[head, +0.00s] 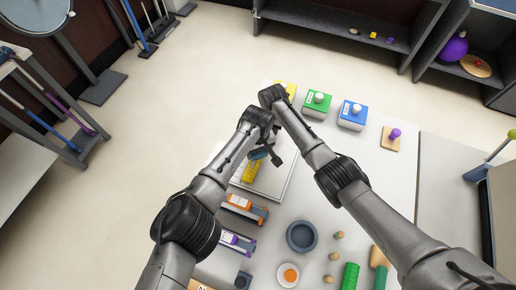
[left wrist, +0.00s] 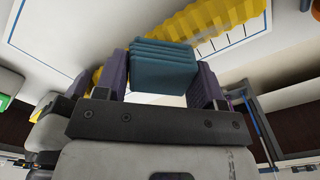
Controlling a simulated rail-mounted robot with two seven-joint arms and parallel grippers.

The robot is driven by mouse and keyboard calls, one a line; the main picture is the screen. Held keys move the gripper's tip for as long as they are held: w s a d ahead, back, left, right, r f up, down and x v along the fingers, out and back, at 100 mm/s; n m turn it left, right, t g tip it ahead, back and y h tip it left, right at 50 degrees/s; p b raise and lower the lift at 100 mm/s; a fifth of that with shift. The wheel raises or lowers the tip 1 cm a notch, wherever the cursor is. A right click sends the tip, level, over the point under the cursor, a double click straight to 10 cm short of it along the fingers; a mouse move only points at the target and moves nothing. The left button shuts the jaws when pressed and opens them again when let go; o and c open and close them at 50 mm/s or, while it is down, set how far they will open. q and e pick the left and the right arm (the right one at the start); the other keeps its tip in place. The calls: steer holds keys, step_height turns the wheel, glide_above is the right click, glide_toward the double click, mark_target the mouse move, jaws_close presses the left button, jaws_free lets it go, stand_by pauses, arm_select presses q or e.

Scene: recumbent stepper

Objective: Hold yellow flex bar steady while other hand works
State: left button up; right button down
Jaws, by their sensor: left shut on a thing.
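The yellow flex bar (head: 251,172) is a ridged bar over the white board on the table. It also shows in the left wrist view (left wrist: 215,24), running across the top right beyond my fingers. My left gripper (head: 266,151) is at the far end of the bar. In the left wrist view its purple-padded fingers (left wrist: 160,75) are shut on a teal ribbed piece (left wrist: 165,65). I cannot tell whether this piece is joined to the yellow bar. My right arm reaches in beside the left wrist, and its gripper is hidden.
Green (head: 317,104) and blue (head: 352,116) boxes with knobs stand at the back of the table. Orange (head: 243,208) and purple (head: 236,241) devices lie nearer. A dark bowl (head: 302,236) and green cylinder (head: 350,276) are at the front. Bare table lies right of the board.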

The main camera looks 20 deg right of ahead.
mark_target(255, 162)
arm_select(q)
steer(key=shift+s+a+f, duration=0.1)
steer(key=shift+s+a+r, duration=0.2)
steer(key=shift+s+a, duration=1.85)
steer(key=shift+s, duration=0.05)
steer(key=shift+f, duration=0.1)
steer(key=shift+w+d, duration=1.1)
steer(key=shift+w+d, duration=1.05)
